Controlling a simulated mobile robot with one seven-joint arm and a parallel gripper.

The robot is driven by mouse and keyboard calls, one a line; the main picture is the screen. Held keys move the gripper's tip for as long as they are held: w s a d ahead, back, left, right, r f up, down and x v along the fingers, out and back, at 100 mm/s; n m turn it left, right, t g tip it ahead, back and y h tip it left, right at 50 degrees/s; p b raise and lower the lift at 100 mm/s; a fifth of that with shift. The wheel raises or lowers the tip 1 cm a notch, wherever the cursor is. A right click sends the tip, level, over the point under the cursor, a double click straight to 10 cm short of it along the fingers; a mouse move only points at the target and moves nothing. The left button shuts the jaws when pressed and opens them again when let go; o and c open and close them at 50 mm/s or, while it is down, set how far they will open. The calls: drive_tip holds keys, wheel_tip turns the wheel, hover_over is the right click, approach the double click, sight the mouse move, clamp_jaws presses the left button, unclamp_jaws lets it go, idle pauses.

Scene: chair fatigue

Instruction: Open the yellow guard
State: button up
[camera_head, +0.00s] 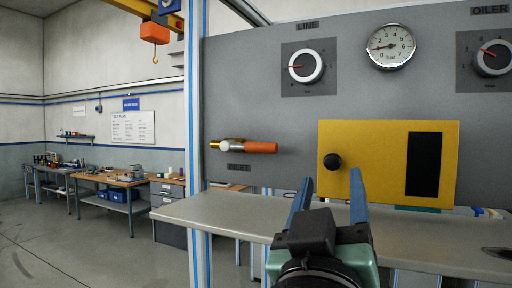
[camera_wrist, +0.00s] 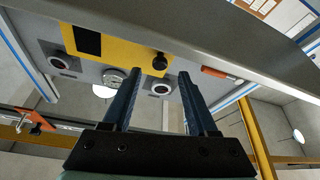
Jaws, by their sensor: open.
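The yellow guard (camera_head: 380,142) is a flat yellow plate on the grey panel, with a black knob (camera_head: 332,161) near its left edge and a dark rectangular window at its right. It lies flat against the panel. My gripper (camera_head: 330,188) is open, with its two blue fingers apart, below and in front of the knob in the head view. Nothing shows between the fingers. In the wrist view the guard (camera_wrist: 115,47) shows turned over, with its knob (camera_wrist: 160,60) beyond and between my fingers (camera_wrist: 156,82), apart from them.
The panel (camera_head: 255,90) carries the LINE dial (camera_head: 305,66), a gauge (camera_head: 391,46), the OILER dial (camera_head: 492,58) and an orange-handled lever (camera_head: 247,146) left of the guard. A grey shelf (camera_head: 225,213) juts out below the panel. Workbenches (camera_head: 125,180) stand far left.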

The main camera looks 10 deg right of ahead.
sight(332, 165)
drive_tip(key=p+x, duration=0.1)
drive_tip(key=x, duration=0.4)
clamp_jaws()
idle(1.4)
